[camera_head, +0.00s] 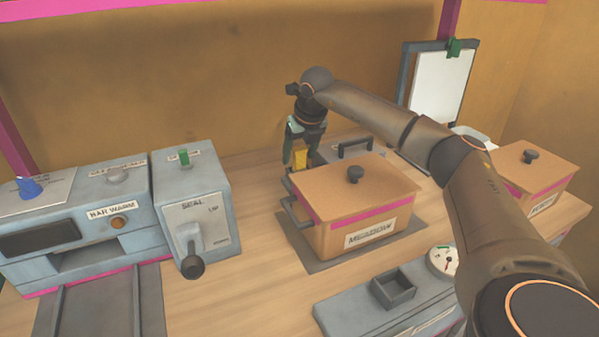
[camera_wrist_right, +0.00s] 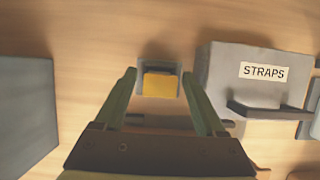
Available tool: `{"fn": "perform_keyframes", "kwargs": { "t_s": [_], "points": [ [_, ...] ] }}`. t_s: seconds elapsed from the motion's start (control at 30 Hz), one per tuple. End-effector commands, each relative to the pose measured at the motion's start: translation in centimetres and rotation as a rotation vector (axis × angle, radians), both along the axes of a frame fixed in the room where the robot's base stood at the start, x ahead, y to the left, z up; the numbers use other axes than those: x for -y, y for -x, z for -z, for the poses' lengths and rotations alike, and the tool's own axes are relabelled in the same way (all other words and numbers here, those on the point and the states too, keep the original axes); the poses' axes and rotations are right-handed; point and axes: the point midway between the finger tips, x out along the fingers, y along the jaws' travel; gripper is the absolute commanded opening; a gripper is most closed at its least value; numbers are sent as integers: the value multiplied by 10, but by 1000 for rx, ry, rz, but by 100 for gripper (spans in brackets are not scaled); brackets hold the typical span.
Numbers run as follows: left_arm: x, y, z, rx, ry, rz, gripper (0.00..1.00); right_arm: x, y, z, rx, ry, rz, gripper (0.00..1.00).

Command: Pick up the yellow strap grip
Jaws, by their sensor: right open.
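The yellow strap grip (camera_head: 300,158) shows in the head view behind the orange box labelled MEADOW, between the fingers of my right gripper. In the right wrist view the yellow strap grip (camera_wrist_right: 160,85) sits in a small grey holder (camera_wrist_right: 146,67) on the wooden surface. My right gripper (camera_head: 301,160) is open and points down at it. In the wrist view the two green fingers of my right gripper (camera_wrist_right: 161,75) stand on either side of the grip, with gaps on both sides. I cannot tell the exact height left between the fingertips and the grip. My left gripper is not in view.
A grey box labelled STRAPS (camera_wrist_right: 255,75) with a dark handle stands right of the grip. The MEADOW box (camera_head: 355,205) stands close in front. The grey SEAL unit (camera_head: 195,205) is at left, with bare wood (camera_head: 245,190) between.

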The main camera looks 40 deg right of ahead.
Motion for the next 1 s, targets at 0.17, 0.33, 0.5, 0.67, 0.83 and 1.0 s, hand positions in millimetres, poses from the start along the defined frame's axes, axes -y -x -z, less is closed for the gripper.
{"fn": "perform_keyframes", "kwargs": {
  "t_s": [0.17, 0.33, 0.5, 0.67, 0.83, 1.0],
  "points": [
    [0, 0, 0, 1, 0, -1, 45, 0, 0, 0, 0, 0, 0, 68],
    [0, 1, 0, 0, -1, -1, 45, 0, 0, -1, 0, 0, 0, 49],
    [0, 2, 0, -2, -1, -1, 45, 0, 0, -1, 0, 0, 0, 30],
    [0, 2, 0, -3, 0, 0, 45, 0, 0, -1, 0, 0, 0, 12],
    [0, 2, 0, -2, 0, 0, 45, 0, 0, -1, 0, 0, 0, 0],
    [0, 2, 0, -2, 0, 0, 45, 0, 0, -1, 0, 0, 1, 0]
  ]
}}
